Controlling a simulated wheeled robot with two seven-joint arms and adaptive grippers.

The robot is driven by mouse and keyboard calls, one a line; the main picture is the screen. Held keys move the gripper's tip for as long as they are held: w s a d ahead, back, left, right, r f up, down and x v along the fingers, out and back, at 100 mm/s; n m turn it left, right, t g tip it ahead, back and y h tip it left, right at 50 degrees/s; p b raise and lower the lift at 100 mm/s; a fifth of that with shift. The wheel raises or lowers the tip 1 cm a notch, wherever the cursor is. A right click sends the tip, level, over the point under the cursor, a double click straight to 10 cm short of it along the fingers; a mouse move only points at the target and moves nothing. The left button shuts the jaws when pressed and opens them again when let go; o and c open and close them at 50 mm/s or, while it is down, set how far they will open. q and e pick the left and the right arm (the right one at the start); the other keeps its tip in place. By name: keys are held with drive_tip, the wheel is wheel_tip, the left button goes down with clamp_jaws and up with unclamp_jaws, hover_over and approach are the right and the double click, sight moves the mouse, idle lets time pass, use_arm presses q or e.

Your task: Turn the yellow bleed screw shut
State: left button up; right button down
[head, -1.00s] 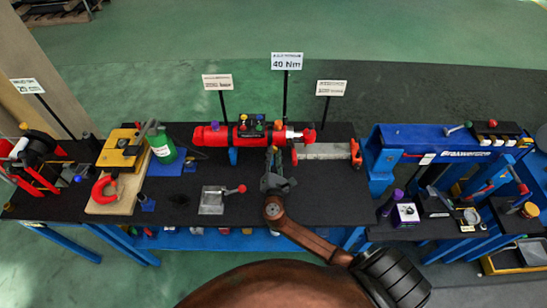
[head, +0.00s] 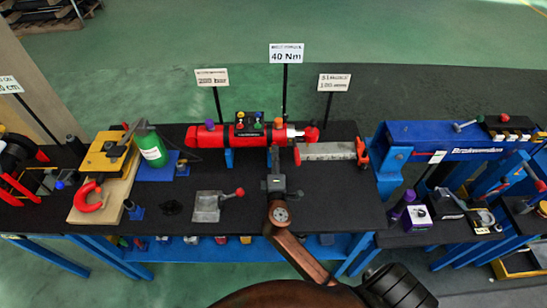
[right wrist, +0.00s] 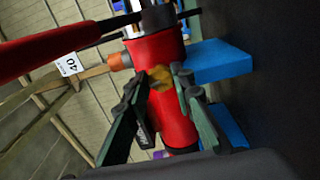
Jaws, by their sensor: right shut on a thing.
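The yellow bleed screw (right wrist: 160,78) sits on the side of a red cylinder (right wrist: 171,108) in the right wrist view. My right gripper (right wrist: 166,75) is shut on the screw, with one fingertip on each side. In the head view the red cylinder (head: 209,137) lies level at the back of the bench. My right gripper (head: 274,156) reaches its front side from below and hides the screw there. My left gripper is in neither view now.
Coloured knobs and an orange knob (head: 277,122) top the cylinder. A grey bar (head: 328,151) lies to its right, a green bottle (head: 151,148) to its left. A small metal block (head: 207,207) with a red-knobbed lever stands in front. The dark bench top right of my gripper is clear.

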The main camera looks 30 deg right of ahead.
drive_tip(key=shift+f+m+b, duration=0.15)
drive_tip(key=shift+m+b, duration=0.6)
drive_tip(key=shift+m, duration=0.45)
drive_tip(key=c, duration=1.7)
unclamp_jaws()
drive_tip(key=shift+o, duration=0.2)
drive_tip(key=v, duration=1.2)
drive_tip(key=shift+s, duration=0.1)
